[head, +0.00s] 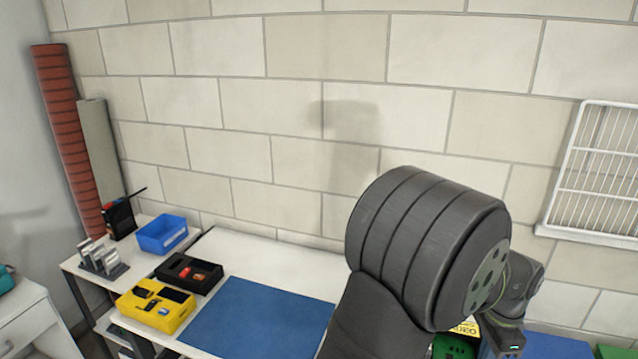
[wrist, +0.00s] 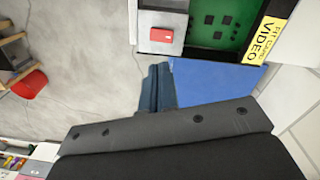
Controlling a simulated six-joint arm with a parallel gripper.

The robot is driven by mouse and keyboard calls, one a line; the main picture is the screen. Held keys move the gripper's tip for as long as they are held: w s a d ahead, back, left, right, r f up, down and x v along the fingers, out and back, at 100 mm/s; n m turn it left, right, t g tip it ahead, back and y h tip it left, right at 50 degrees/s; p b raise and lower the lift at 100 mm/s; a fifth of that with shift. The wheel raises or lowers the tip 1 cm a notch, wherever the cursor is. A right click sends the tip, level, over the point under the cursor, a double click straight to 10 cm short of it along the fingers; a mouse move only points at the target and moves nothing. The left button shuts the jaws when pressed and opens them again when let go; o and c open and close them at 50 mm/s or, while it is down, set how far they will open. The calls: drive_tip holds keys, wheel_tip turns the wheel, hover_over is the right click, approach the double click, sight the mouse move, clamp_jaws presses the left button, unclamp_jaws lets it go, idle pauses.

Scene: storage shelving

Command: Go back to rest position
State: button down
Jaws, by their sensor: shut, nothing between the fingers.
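My gripper (wrist: 158,88) shows in the wrist view as two dark fingers side by side, shut with nothing between them. It is in front of a blue surface and the grey floor. In the head view my dark arm fills the lower right, and the fingers cannot be made out there.
A white table carries a blue mat (head: 258,318), a yellow box (head: 155,306), a black tray (head: 188,273) and a blue bin (head: 162,234). A white wire rack (head: 597,170) hangs on the block wall. The wrist view shows a green board (wrist: 222,22), a red-topped box (wrist: 161,35) and a yellow label (wrist: 269,40).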

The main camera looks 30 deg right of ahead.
drive_tip(key=shift+w+d+r+m+g+y, duration=0.1)
drive_tip(key=shift+w+d+r+m, duration=0.2)
drive_tip(key=shift+r+m, duration=0.4)
drive_tip(key=shift+w+d+r+m+g+y, duration=0.1)
drive_tip(key=shift+w+d+r+m, duration=0.25)
drive_tip(key=shift+r, duration=0.6)
drive_tip(key=shift+w+d+r+m+g+y, duration=0.1)
drive_tip(key=shift+w+d+r+m, duration=0.1)
drive_tip(key=shift+r+m, duration=0.55)
drive_tip(key=c, duration=2.1)
unclamp_jaws()
drive_tip(key=shift+a, duration=0.1)
drive_tip(key=o, duration=0.4)
drive_tip(key=shift+w+r, duration=0.15)
drive_tip(key=shift+w, duration=0.25)
drive_tip(key=o, duration=1.7)
drive_tip(key=w+a+r+t+h, duration=0.1)
drive_tip(key=w+a+r, duration=0.1)
drive_tip(key=w, duration=1.1)
drive_tip(key=shift+r, duration=0.2)
wheel_tip(320, 180, down, 10)
drive_tip(key=shift+w, duration=0.35)
drive_tip(key=shift+r, duration=0.2)
wheel_tip(320, 180, up, 10)
